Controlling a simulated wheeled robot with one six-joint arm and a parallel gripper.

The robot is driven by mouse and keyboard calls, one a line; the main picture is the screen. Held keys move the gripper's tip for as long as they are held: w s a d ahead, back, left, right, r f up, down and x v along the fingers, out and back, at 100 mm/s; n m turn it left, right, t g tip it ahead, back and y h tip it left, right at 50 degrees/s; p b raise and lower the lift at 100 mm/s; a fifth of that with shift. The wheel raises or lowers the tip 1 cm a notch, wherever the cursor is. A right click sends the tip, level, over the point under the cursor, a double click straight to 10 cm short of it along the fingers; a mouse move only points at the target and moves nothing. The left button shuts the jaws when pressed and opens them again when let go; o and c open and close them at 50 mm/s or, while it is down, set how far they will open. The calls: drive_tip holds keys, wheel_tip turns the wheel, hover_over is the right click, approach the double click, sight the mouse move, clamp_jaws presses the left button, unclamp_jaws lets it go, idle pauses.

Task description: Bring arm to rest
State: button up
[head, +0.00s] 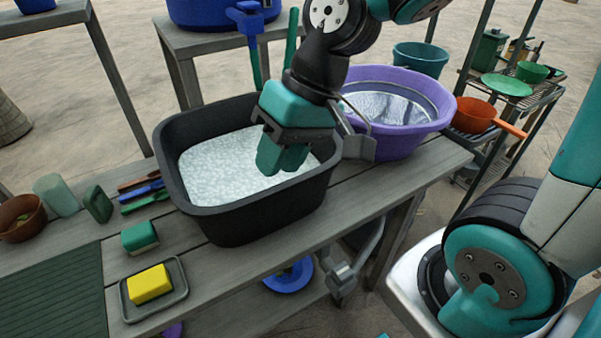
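My gripper (282,158) hangs at the end of my arm over the right part of a black tub (250,222) on the grey wooden bench. The tub holds pale, foamy-looking contents (222,167). The two teal fingers point down and look close together. I cannot tell whether they are fully shut or whether they touch the contents. No held object shows between them. My arm reaches in from the top of the view.
A purple basin (405,141) stands close right of the tub. A yellow sponge on a grey tray (126,309), a green sponge (139,237), brushes (143,188) and a brown bowl (20,232) lie left. A rack (476,75) with an orange pan (474,115) stands right.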

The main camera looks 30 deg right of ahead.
drive_tip(key=s+a+r+n+h+p, duration=0.1)
drive_tip(key=s+r+n+p, duration=0.3)
drive_tip(key=s+r, duration=0.3)
drive_tip(key=shift+n+g+p, duration=0.3)
drive_tip(key=shift+n+p, duration=0.05)
drive_tip(key=shift+n, duration=0.15)
drive_tip(key=shift+s+a, duration=0.1)
idle(0.4)
